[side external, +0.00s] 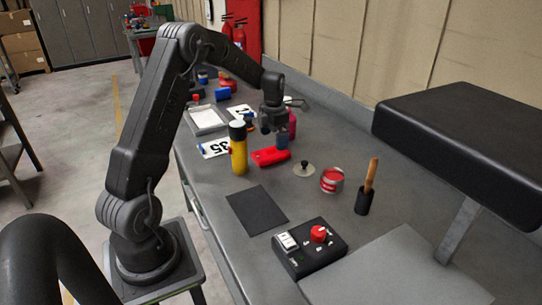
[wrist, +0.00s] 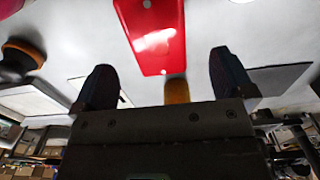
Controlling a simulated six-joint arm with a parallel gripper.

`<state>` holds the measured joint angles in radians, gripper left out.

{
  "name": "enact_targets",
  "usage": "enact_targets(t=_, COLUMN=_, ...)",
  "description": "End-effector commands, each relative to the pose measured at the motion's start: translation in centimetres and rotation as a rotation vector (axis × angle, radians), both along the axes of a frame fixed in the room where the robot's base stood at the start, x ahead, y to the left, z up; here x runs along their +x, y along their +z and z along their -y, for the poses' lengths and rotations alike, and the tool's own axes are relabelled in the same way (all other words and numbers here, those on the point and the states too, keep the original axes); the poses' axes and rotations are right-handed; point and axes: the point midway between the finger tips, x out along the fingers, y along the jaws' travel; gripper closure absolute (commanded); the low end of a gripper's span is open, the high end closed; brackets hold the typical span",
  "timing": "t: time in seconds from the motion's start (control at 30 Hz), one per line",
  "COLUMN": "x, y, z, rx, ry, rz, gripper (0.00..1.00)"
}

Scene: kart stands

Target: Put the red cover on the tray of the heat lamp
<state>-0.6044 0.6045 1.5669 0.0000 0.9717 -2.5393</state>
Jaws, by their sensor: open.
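The red cover (side external: 270,156) lies flat on the grey bench, just right of the yellow bottle's base. In the wrist view it is a bright red plate with holes (wrist: 152,38), cut off by the top edge. My gripper (side external: 271,128) is above and slightly behind the cover, pointing down. Its two dark fingers are apart with nothing held between them, and the cover shows beyond them in the wrist view. The heat lamp has a large black hood (side external: 455,140) on a grey post at the right. Its grey tray (side external: 395,270) lies below and looks empty.
A yellow bottle (side external: 238,152) stands close left of the cover. A pink bottle (side external: 292,125), a small disc with a knob (side external: 304,169), a red tin (side external: 332,180) and a brush in a black cup (side external: 364,202) stand nearby. A control box (side external: 309,250) sits beside the tray.

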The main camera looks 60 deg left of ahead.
Motion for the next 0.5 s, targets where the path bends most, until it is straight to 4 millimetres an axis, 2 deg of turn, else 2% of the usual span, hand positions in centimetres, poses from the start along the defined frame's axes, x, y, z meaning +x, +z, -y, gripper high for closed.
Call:
enact_targets(t=0.23, x=-0.4, y=-1.8, z=-0.1, rx=-0.001, ry=0.0, rz=-0.001, gripper=0.0)
enact_targets(t=0.4, x=-1.4, y=-4.1, z=-0.5, rx=-0.001, ry=0.0, rz=-0.002, gripper=0.0)
enact_targets(t=0.5, x=-1.3, y=-5.4, z=-0.5, rx=-0.001, ry=-0.002, rz=-0.001, gripper=0.0)
